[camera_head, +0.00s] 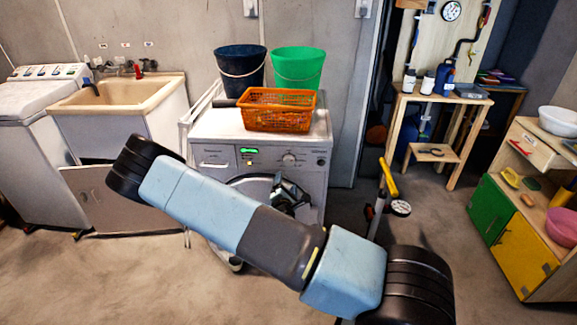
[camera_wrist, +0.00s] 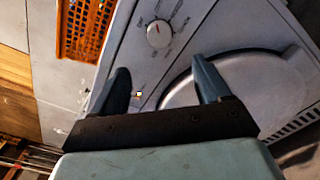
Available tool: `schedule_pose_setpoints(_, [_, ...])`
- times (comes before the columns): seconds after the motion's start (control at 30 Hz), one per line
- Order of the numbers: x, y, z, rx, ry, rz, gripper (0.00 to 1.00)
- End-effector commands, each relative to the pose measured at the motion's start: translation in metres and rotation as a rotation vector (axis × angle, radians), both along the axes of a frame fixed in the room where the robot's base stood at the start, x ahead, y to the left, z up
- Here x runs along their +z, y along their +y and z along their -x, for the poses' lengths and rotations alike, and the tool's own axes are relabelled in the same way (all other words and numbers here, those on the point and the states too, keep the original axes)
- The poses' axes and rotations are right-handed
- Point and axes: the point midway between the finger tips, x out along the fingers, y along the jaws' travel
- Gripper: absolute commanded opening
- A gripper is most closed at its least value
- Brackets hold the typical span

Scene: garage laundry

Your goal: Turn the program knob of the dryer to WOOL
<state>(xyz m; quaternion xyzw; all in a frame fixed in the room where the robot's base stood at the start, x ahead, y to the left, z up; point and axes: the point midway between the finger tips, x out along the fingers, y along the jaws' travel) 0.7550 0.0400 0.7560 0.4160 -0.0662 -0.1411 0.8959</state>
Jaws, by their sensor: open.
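The dryer (camera_head: 225,130) is the light grey front-loading machine in the middle of the head view. Its round program knob (camera_head: 289,158) is on the front panel, right of a lit green display. In the wrist view the white knob (camera_wrist: 159,34) is near the top, with small marks around it; the labels are too small to read. My gripper (camera_head: 288,190) is in front of the dryer door, below the knob. In the wrist view my gripper (camera_wrist: 161,72) has its two fingers spread wide, nothing between them, and the knob lies beyond the fingertips, apart from them.
An orange basket (camera_head: 278,119), a dark bucket (camera_head: 240,70) and a green bucket (camera_head: 298,69) stand on the dryer. A sink (camera_head: 120,92) and a top-loading washer (camera_head: 40,95) are at left. A yellow-handled object (camera_head: 388,178) stands right of the dryer.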

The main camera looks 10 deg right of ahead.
Motion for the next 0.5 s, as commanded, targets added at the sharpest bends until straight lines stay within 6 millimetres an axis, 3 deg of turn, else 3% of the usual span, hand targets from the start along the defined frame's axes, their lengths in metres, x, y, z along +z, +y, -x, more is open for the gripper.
schedule_pose_setpoints(0.5, [0.000,-0.028,-0.084,-0.003,-0.001,-0.005,0.76])
